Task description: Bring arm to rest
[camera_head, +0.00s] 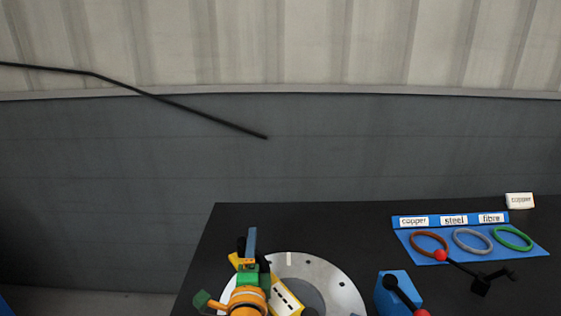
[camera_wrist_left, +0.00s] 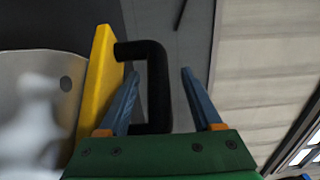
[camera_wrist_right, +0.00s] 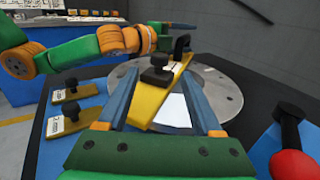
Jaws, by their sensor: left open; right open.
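My left gripper (camera_head: 252,243) is over the flanged shell (camera_head: 345,293), a grey metal disc with holes, at the table's front. In the left wrist view its blue fingers (camera_wrist_left: 165,85) are open, with the black handle (camera_wrist_left: 160,85) of a yellow plate (camera_wrist_left: 97,85) between them. I cannot tell whether they touch it. The right wrist view shows the yellow plate (camera_wrist_right: 157,95) lying across the shell (camera_wrist_right: 215,95), with a black knob at its near end. My right gripper (camera_wrist_right: 158,85) is open, its fingers on either side of the plate in that view. It is not visible in the head view.
A blue board (camera_head: 470,245) holds brown, grey and green rings under copper, steel and fibre labels. A blue block (camera_head: 392,292) and red-knobbed levers are right of the shell. Two yellow pieces with black knobs (camera_wrist_right: 75,92) lie left of the shell in the right wrist view.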

